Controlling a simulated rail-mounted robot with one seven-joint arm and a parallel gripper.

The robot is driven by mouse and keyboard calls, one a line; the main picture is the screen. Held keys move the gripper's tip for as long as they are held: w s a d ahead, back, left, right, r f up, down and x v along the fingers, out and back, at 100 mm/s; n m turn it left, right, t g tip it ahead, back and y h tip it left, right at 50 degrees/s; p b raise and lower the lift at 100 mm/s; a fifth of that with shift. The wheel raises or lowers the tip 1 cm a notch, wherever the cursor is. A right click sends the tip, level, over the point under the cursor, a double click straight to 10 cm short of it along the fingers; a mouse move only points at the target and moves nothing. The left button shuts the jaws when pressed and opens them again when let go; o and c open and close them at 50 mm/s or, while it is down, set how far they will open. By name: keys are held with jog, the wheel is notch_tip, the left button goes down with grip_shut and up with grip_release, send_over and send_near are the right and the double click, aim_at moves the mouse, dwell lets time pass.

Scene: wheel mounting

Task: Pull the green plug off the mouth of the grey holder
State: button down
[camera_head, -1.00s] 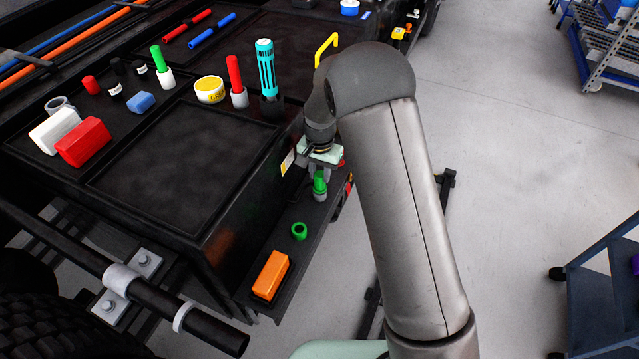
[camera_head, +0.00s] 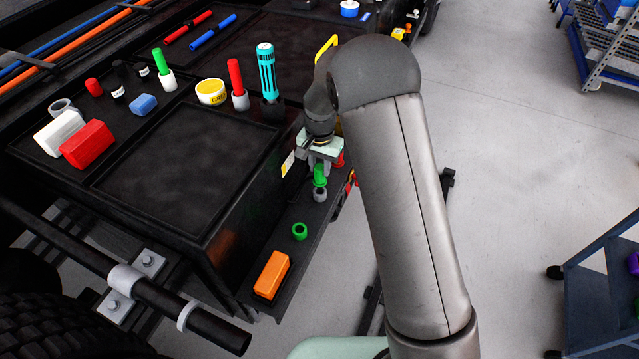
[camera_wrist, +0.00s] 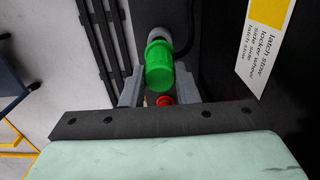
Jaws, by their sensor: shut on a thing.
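The green plug (camera_head: 320,175) stands upright right above the small grey holder (camera_head: 320,195) on the narrow dark side ledge. My gripper (camera_head: 319,166) is above the holder with its fingers around the plug's upper part. In the wrist view the plug (camera_wrist: 160,72) is between the two grey fingers of my gripper (camera_wrist: 160,82), and the grey holder (camera_wrist: 158,38) shows just beyond it. I cannot tell whether the plug's lower end still touches the holder's mouth.
The black box wall with a yellow-white label (camera_wrist: 268,35) rises close beside my gripper. A red part (camera_wrist: 165,100) shows behind the plug.

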jog(key=shift+r+p, duration=0.8)
jog(key=shift+r, duration=0.9)
jog(key=shift+d, duration=0.1)
